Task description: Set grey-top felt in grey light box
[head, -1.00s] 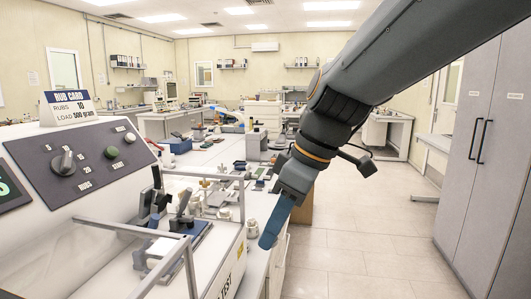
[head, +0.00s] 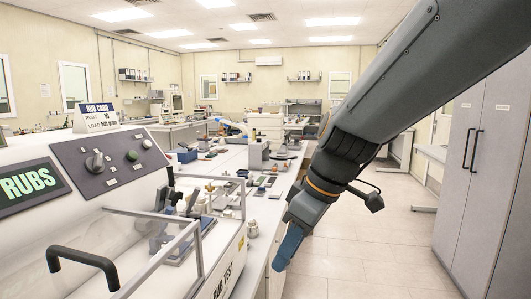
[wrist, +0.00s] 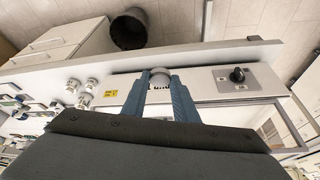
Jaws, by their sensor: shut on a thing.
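My gripper (head: 281,264) hangs low at the right of the rub-test machine, its blue fingers pointing down. In the wrist view, my gripper (wrist: 160,82) is shut on a small round piece with a pale grey top (wrist: 160,74), held between the fingertips. It looks like the grey-top felt. In the head view the fingers hide this piece. I cannot make out a grey light box for certain in either view.
The rub-test machine (head: 110,155) with its clear guard fills the left. Several small pale pieces (wrist: 84,93) stand on the bench. Small instruments cover the long bench (head: 218,160) behind. Tall grey cabinets (head: 491,150) stand at the right. The tiled floor (head: 360,255) between is clear.

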